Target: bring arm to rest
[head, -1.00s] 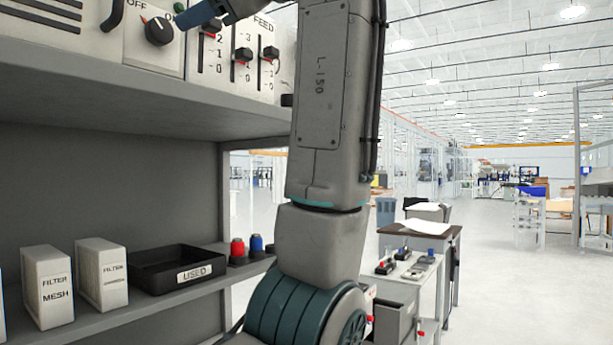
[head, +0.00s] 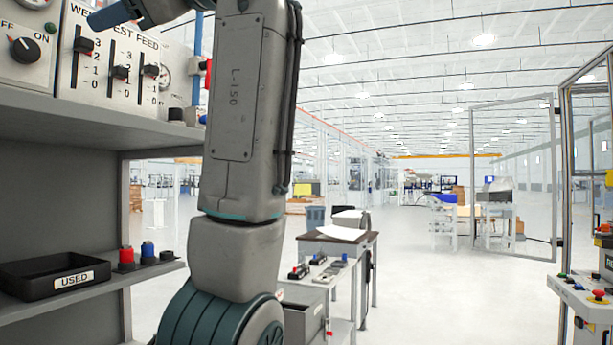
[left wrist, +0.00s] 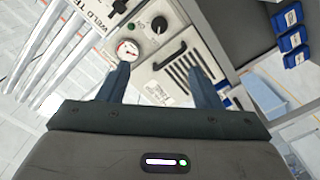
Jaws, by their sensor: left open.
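My left arm (head: 240,110) stands upright in the head view, bent over at the top. My left gripper (head: 100,17) shows at the top left, its blue fingers in front of the upper edge of the weld test panel (head: 110,75). In the left wrist view its two blue fingers (left wrist: 162,82) are spread with nothing between them. My right gripper is not in view.
A shelf (head: 90,130) runs under the panel. Below it are a black tray marked USED (head: 40,275) and red and blue capped items (head: 148,250). A small table (head: 335,238) stands past my arm. Open floor (head: 440,290) lies to the right.

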